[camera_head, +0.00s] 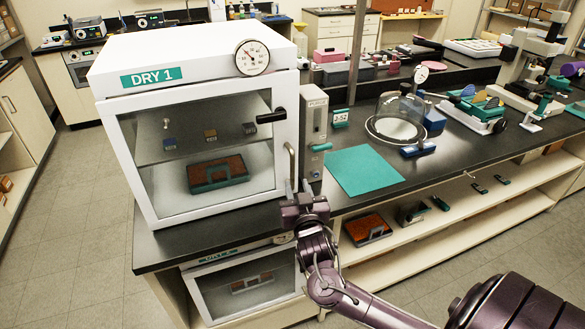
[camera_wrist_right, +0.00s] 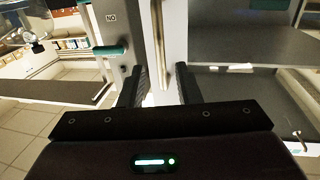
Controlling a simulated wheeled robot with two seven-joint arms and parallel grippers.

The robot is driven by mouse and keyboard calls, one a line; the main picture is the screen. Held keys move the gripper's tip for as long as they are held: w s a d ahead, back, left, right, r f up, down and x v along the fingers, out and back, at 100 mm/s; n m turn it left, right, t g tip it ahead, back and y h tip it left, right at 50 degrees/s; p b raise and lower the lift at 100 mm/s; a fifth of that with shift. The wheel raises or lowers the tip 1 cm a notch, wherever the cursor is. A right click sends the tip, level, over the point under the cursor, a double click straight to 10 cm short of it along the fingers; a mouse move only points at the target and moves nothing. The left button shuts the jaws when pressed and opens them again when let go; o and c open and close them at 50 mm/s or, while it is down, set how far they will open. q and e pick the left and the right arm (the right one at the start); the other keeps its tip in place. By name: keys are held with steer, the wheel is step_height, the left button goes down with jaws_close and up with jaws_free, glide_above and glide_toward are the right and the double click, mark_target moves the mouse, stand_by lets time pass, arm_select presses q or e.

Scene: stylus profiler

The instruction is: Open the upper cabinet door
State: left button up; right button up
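The upper cabinet (camera_head: 190,52) is a white box labelled DRY 1, standing on the black bench. My right gripper (camera_head: 297,187) is at the handle's lower end. In the right wrist view its two fingers (camera_wrist_right: 160,88) are apart, with a pale vertical bar and the cabinet edge seen between them; I cannot tell whether they touch the handle. My left gripper is not in view.
A grey purge panel (camera_head: 314,125) with a teal lever stands close to the right of the door. A teal mat (camera_head: 363,171) and a glass bell jar (camera_head: 398,112) lie beyond it. A lower cabinet (camera_head: 245,283) sits under the bench. Floor to the left is clear.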

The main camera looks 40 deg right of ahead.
mark_target(293, 173)
steer(key=p+x, duration=0.1)
steer(key=x, duration=0.6)
steer(key=shift+w+p, duration=0.15)
steer(key=shift+p, duration=0.2)
jaws_close()
